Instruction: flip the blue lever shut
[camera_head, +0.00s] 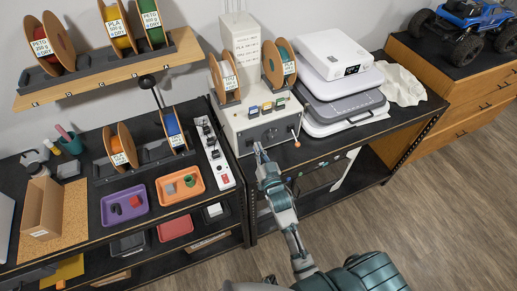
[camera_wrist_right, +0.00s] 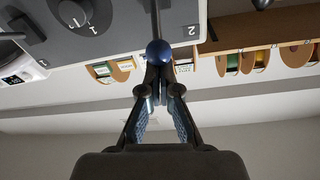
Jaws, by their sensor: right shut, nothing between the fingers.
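The pale machine (camera_head: 268,128) on the bench has dials and levers on its front panel. The blue lever's round knob (camera_wrist_right: 158,52) shows in the right wrist view, with its dark shaft running up from it to the picture's top edge. My right gripper (camera_head: 258,148) is at the left part of the panel. In the wrist view its fingers (camera_wrist_right: 159,82) are shut and empty, their tips right at the knob; I cannot tell if they touch it. In the head view the gripper hides the blue lever. My left gripper is not in view.
An orange-tipped lever (camera_head: 296,142) is at the panel's right. A power strip (camera_head: 216,152) lies left of the machine, near an orange tray (camera_head: 180,185) and a purple tray (camera_head: 124,205). Stacked white devices (camera_head: 338,75) stand to the right. Spools sit on top of the machine.

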